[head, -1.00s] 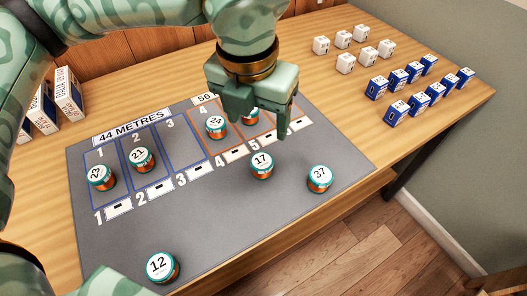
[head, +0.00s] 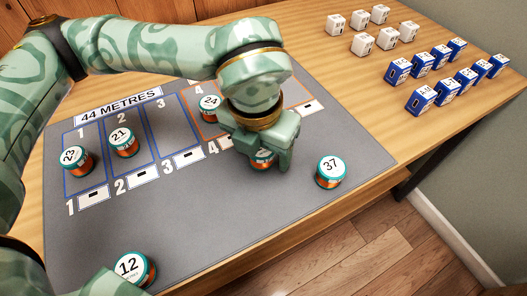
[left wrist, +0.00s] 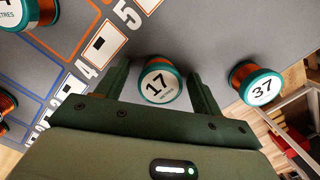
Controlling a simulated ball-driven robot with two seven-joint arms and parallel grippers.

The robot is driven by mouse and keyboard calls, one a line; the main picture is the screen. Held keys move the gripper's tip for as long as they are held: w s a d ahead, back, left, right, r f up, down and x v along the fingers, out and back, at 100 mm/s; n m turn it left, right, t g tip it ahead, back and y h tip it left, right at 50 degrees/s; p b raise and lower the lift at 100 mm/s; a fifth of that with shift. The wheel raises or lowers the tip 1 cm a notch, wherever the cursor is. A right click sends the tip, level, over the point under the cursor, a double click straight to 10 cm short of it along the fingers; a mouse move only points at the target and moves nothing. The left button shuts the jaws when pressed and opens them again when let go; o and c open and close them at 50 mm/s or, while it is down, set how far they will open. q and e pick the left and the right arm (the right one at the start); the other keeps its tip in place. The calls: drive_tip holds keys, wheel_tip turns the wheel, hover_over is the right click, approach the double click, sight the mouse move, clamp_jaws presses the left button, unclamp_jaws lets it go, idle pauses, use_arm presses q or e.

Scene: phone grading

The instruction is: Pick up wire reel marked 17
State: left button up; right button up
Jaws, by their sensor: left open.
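The wire reel marked 17 (head: 262,159) is an orange reel with a teal rim and a white label. It stands on the grey mat (head: 235,225), mostly hidden by my left gripper (head: 266,164) in the head view. In the left wrist view, reel 17 (left wrist: 159,82) is between the two open fingers of my left gripper (left wrist: 158,72), label towards the camera. A gap shows on each side of it, wider on the right, so the fingers are not closed on it.
Reel 37 (head: 331,172) stands to the right, and shows in the wrist view too (left wrist: 256,84). Reel 24 (head: 209,107) stands just behind; reels 21 (head: 123,141), 23 (head: 76,160) and 12 (head: 134,269) are further left. Blue and white boxes (head: 421,99) stand back right.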

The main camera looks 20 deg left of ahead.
use_arm(q)
drive_tip(key=shift+r, duration=0.1)
drive_tip(key=c, duration=1.1)
drive_tip(key=shift+o, duration=0.2)
